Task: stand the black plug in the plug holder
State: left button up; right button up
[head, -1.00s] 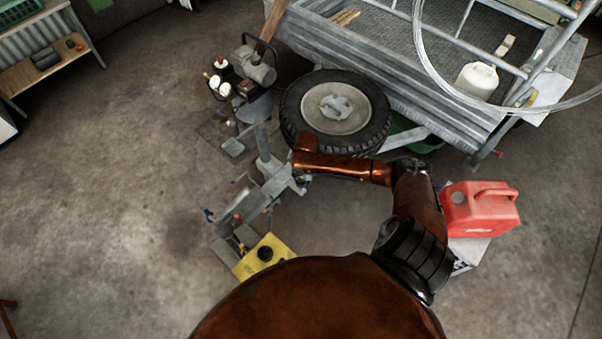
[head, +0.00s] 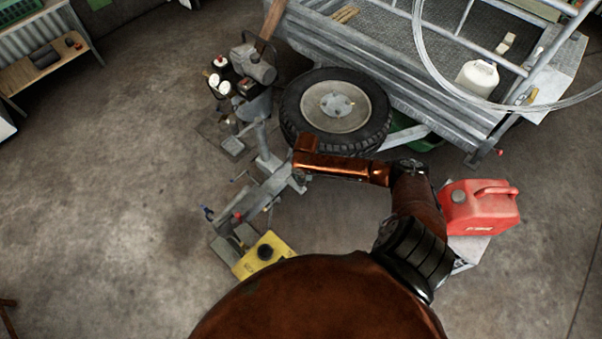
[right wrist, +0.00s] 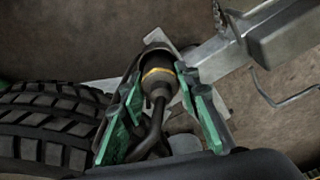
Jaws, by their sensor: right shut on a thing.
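The black plug (right wrist: 157,82) shows in the right wrist view, with a yellow band and a dark cable bending down from it. My right gripper (right wrist: 160,92) has its green-padded fingers on either side of the plug and is shut on it. The plug's far end meets a dark, round-edged part (right wrist: 157,52) beside a pale plate. I cannot tell whether this part is the plug holder or how far in the plug sits. In the head view my right arm hides the plug and most of the gripper, next to the grey trailer drawbar (head: 268,190). My left gripper is not in view.
A spare tyre (head: 335,108) lies close behind my right wrist, and its tread (right wrist: 45,125) fills the left of the wrist view. A red fuel can (head: 480,207) stands at right. A yellow box (head: 262,256) sits at the drawbar's near end. Open floor lies left.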

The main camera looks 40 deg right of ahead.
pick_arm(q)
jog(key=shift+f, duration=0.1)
pick_arm(e)
jog(key=shift+f, duration=0.25)
jog(key=o, duration=1.3)
jog(key=o, duration=0.5)
jog(key=shift+c, duration=0.2)
jog(key=shift+r, duration=0.1)
jog(key=shift+r+p, duration=4.4)
jog(key=shift+p, duration=0.05)
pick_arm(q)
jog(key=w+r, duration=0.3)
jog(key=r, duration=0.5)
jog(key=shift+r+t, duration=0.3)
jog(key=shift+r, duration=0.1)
